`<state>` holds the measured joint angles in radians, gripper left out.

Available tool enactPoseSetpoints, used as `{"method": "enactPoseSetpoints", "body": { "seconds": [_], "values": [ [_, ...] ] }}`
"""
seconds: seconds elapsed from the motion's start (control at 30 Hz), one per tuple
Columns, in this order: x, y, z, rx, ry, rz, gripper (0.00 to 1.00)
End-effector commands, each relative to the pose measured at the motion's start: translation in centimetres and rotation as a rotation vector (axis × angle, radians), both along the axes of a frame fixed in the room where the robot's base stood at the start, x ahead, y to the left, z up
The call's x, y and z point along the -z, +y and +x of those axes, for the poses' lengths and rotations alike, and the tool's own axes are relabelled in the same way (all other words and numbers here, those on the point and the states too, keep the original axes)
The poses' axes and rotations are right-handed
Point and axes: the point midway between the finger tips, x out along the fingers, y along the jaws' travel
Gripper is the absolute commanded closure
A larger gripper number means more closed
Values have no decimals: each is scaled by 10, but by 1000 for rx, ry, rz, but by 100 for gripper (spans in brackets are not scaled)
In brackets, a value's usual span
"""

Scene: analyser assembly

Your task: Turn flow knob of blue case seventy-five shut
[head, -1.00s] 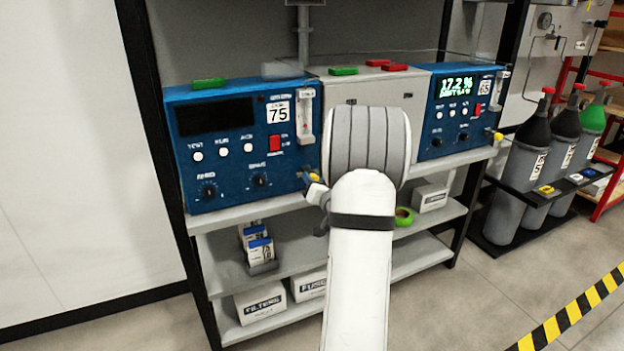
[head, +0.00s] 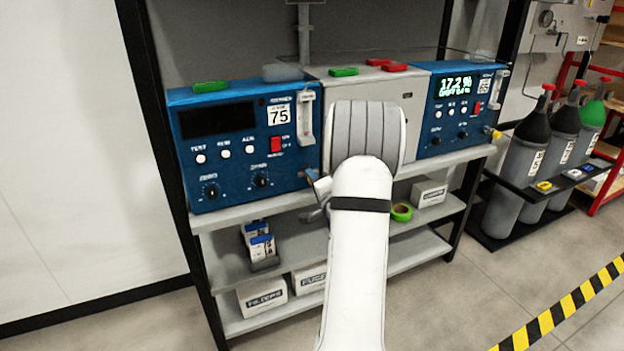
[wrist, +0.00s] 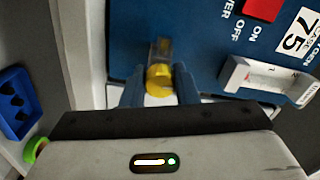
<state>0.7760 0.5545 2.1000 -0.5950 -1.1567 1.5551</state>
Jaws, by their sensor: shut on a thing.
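The blue case seventy-five (head: 232,150) stands on the shelf at left in the head view, with a dark display and a white "75" label. Its yellow flow knob (wrist: 158,78) shows in the wrist view at the case's lower edge, on a short clear stem. My gripper (wrist: 159,92) has one blue-grey finger on each side of the knob and is shut on it. In the head view my gripper (head: 316,188) is at the case's lower right corner, mostly behind my wrist, and the knob is hidden. The flow tube (head: 306,118) stands upright beside the label.
A second blue case (head: 452,135), reading 17.2 %, stands right of a grey box (head: 345,88). Below are a shelf with white boxes (head: 262,297) and green tape (head: 401,212). Gas cylinders (head: 525,165) stand at right. The floor at front is clear.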

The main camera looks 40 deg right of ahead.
Motion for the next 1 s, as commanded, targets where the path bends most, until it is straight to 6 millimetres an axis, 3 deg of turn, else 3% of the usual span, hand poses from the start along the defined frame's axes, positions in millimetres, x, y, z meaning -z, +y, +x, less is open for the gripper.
{"method": "enactPoseSetpoints", "body": {
  "seconds": [0.77, 0.8, 1.0],
  "values": [
    [2, 4, 2, -10, -20, 99, 96],
    [2, 4, 2, -10, -20, 98, 72],
    [1, 2, 1, -6, -22, 98, 55]
  ]
}}
